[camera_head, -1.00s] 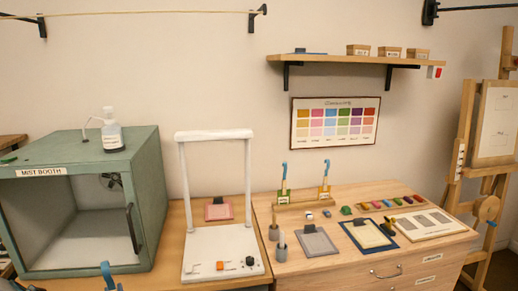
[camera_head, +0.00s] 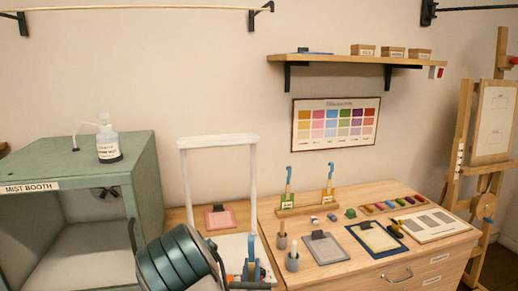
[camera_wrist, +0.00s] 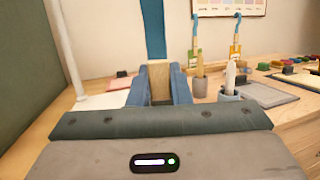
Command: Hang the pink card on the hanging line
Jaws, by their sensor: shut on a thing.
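The pink card (camera_head: 221,219) lies flat on the table behind the white frame's base, with a black clip at its back edge. It also shows in the wrist view (camera_wrist: 118,83), left of my fingers. The hanging line (camera_head: 140,13) is a pale cord along the wall at the upper left, between black brackets. My gripper (camera_head: 251,268) is low in front of the white frame. In the wrist view, its blue fingers (camera_wrist: 160,88) are shut on an upright tan-and-blue tool (camera_wrist: 156,30), whose kind I cannot tell. The pink card is apart from my gripper.
The green mist booth (camera_head: 146,180) stands at the left with a bottle (camera_head: 108,140) on top. The white frame (camera_head: 187,185) rises beside the pink card. Two blue-hooked brushes (camera_head: 327,185) stand in a wooden rack at the right. Cups (camera_head: 293,262) and a grey clipped board (camera_head: 324,248) stand nearby.

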